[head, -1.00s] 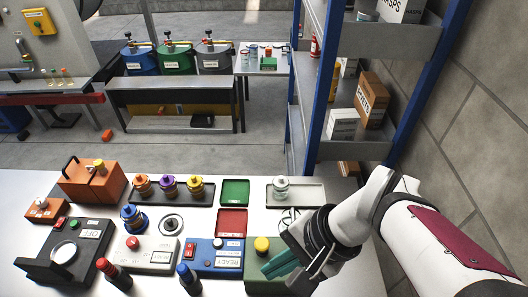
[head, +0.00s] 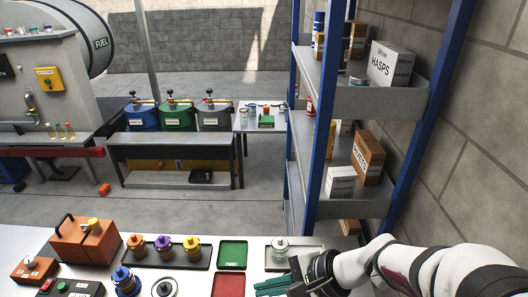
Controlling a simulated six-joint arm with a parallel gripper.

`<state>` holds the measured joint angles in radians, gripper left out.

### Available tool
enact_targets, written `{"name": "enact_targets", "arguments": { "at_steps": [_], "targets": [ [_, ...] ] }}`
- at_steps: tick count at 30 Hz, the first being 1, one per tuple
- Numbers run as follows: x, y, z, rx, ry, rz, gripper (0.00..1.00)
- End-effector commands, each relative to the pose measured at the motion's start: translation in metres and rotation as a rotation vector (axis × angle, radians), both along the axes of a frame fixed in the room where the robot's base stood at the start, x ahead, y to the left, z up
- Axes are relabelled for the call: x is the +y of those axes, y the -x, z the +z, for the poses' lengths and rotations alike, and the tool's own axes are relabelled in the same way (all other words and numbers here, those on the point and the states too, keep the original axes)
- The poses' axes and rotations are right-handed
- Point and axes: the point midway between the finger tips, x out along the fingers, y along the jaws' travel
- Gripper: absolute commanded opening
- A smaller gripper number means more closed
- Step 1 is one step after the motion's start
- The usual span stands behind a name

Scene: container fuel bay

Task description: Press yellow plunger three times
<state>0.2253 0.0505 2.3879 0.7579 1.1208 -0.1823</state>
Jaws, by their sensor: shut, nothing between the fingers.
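My gripper (head: 272,286) has teal fingers, shut and empty, at the bottom edge of the head view, in front of the grey tray. The yellow domed button on a green box, seen earlier beside my fingers, is below the picture now. Another yellow knob (head: 94,224) stands on top of an orange box with a black handle (head: 84,243) at the left of the table. I cannot tell from this picture whether my gripper touches anything below the frame.
A dark tray (head: 196,265) holds orange, purple and yellow-topped jars. Green (head: 233,254) and red (head: 229,286) trays lie to its right. A blue-posted shelf (head: 380,96) stands behind on the right.

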Motion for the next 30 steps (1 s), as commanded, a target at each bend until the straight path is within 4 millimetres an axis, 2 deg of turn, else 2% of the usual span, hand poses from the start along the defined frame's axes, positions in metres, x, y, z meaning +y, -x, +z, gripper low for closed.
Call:
{"name": "enact_targets", "arguments": {
  "at_steps": [6,12,30],
  "targets": [
    [0.000,0.000,-0.032,0.004,-0.002,-0.001,0.00],
    [0.000,0.000,-0.051,0.002,-0.001,0.001,0.00],
    [0.000,0.000,-0.056,-0.001,0.000,0.001,0.00]
  ]
}}
